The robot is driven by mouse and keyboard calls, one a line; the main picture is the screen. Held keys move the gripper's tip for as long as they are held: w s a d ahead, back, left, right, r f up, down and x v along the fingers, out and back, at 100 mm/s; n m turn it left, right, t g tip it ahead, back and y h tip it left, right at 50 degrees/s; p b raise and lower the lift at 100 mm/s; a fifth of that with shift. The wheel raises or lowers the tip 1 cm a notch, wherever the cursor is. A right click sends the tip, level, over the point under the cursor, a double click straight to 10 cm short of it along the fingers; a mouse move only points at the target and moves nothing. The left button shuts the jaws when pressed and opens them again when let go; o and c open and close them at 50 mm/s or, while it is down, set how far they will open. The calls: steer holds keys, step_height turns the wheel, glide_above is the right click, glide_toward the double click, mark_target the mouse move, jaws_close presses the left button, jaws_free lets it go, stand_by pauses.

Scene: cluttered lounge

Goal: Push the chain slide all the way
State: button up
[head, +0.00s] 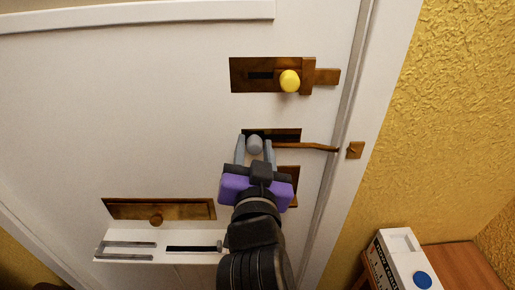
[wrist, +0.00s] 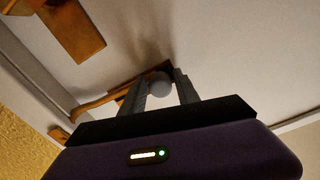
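The chain slide is a dark slotted plate with a brown rim (head: 288,134) on the white door. Its round grey knob (head: 254,145) is near the left end of the slot, and it also shows in the wrist view (wrist: 160,85). A brown chain (head: 312,147) runs right from the slide to a small square mount (head: 355,150) on the door frame. My gripper (head: 254,150) is open, with one finger on each side of the knob. In the wrist view a gap shows beside the knob; contact cannot be told. My fingers hide part of the plate.
Above is a brown bolt plate with a yellow knob (head: 290,81). Another brown plate is partly hidden behind my gripper. A white box with a blue button (head: 422,280) stands lower right.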

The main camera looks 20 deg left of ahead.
steer(key=shift+o, duration=0.7)
steer(key=b+v, duration=0.1)
steer(key=v, duration=0.6)
steer(key=shift+s, duration=0.4)
steer(key=shift+d, duration=0.15)
